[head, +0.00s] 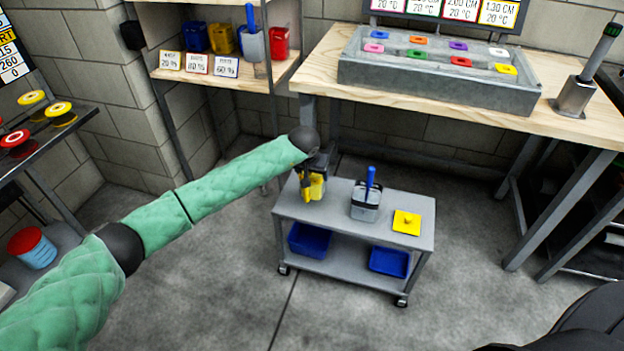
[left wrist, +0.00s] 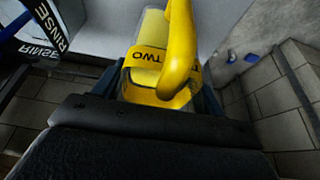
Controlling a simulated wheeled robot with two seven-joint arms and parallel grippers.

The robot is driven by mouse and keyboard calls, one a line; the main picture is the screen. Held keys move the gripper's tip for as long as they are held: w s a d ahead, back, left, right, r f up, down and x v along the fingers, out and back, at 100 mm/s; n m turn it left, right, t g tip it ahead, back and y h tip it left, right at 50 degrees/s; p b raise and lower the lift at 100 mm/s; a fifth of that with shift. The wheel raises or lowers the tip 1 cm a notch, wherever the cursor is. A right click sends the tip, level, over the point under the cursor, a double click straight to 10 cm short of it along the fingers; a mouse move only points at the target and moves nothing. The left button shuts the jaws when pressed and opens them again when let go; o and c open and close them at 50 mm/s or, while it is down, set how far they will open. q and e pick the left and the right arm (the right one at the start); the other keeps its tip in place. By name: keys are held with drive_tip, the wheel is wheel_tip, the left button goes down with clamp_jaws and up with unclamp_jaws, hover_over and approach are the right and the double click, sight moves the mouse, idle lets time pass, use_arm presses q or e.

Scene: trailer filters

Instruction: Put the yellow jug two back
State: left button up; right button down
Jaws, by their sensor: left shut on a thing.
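The yellow jug two (head: 317,187) is at the left end of the grey cart (head: 385,243) in the head view. In the left wrist view the jug (left wrist: 148,75) shows its yellow handle and a band reading "TWO". My left gripper (head: 308,183) is shut on the jug. I cannot tell whether the jug rests on the cart top or is just above it. My right gripper is not in view.
A wooden shelf (head: 225,75) with coloured jugs and labels stands behind; a workbench (head: 450,105) is at right.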

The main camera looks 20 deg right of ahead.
sight(312, 179)
use_arm(q)
drive_tip(key=shift+f, duration=1.45)
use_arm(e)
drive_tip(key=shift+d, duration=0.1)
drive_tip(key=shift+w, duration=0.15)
use_arm(q)
drive_tip(key=shift+f, duration=0.1)
drive_tip(key=o, duration=1.3)
drive_tip(key=shift+o, duration=0.7)
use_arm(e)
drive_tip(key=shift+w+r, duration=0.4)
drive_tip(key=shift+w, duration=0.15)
